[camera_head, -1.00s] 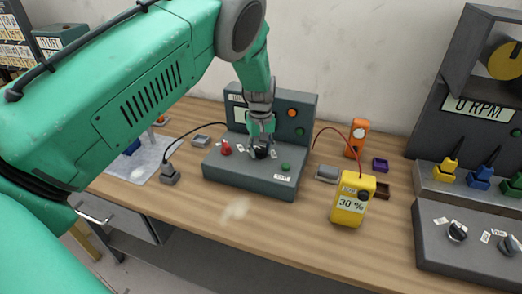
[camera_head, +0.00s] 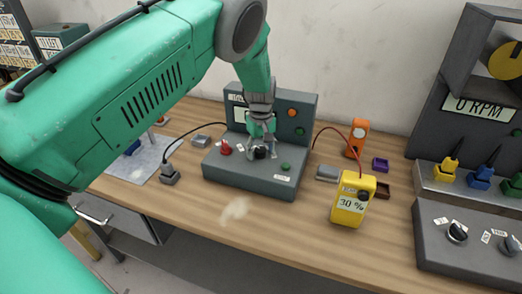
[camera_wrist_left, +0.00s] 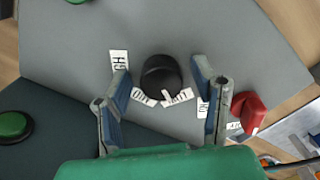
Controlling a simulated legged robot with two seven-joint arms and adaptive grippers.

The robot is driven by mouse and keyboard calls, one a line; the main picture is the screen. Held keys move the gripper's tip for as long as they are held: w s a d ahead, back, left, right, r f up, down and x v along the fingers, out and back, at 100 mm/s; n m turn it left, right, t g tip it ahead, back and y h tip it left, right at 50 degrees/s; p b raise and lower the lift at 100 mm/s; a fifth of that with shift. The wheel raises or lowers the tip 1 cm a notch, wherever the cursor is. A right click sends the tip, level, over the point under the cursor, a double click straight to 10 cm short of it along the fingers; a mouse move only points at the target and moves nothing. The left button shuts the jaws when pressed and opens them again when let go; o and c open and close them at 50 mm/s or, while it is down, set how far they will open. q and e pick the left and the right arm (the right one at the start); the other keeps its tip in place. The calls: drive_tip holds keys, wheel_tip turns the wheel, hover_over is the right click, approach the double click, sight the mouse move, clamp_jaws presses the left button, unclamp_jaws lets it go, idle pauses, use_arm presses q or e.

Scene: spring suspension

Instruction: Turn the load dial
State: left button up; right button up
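A black round dial (camera_head: 260,153) sits on the sloped top of a dark grey console (camera_head: 240,178). My left gripper (camera_head: 263,145) is over the console at the dial. In the wrist view its two fingers (camera_wrist_left: 160,84) are spread, one on each side of the dial, with gaps between them and it. My right gripper is not in view.
A red knob (camera_head: 226,148) and a green button (camera_head: 286,167) flank the dial. A yellow handheld unit (camera_head: 348,212) reading 30 % stands to the right, an orange device (camera_head: 357,138) behind it. A console with more knobs (camera_head: 457,232) is at far right.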

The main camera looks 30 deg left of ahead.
sight(261, 148)
use_arm(q)
wheel_tip(261, 148, up, 12)
idle(0.6)
drive_tip(key=shift+w+f, duration=0.1)
idle(0.4)
